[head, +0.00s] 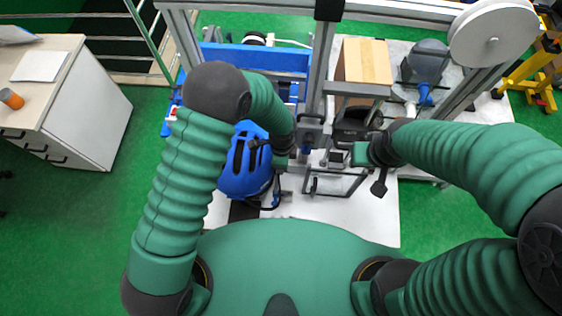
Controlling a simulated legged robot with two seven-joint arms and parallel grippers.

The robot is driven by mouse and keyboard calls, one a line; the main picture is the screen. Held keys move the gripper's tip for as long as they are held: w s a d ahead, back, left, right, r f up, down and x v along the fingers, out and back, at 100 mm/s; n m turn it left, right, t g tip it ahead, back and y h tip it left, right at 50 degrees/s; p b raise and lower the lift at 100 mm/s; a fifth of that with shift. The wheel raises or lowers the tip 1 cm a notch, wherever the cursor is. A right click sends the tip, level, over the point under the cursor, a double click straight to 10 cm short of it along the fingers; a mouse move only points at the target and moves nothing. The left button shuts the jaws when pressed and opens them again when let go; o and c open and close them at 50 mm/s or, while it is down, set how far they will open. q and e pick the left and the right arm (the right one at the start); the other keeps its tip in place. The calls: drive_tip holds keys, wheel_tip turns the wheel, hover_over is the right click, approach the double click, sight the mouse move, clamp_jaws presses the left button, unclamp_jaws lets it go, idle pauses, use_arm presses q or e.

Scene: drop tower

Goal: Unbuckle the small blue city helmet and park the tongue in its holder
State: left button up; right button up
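The small blue city helmet (238,178) sits left of centre on the white table, partly hidden by my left arm. A dark strap curves from its lower right side, with a small blue piece (276,199) near its end; I cannot tell whether this is the buckle or the tongue. My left gripper (281,164) is beside the helmet's right side; its fingers are too small and hidden to read. My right gripper (362,154) is right of the metal frame, apart from the helmet; its fingers are unclear. I cannot make out the tongue holder for certain.
A metal tower frame (323,70) with a white disc (492,36) rises over the table (372,222). A cardboard box (366,62) and a grey helmet-like form (428,62) stand behind. A thin bent metal frame (334,185) lies between the grippers. A cabinet (85,110) is far left.

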idle(0.4)
use_arm(q)
drive_tip(key=o, duration=1.1)
drive_tip(key=shift+c, duration=0.2)
drive_tip(key=d+r+p, duration=0.3)
drive_tip(key=r+p, duration=0.3)
drive_tip(key=r, duration=0.4)
drive_tip(key=shift+p, duration=0.35)
drive_tip(key=shift+s+f, duration=0.1)
drive_tip(key=shift+s, duration=0.05)
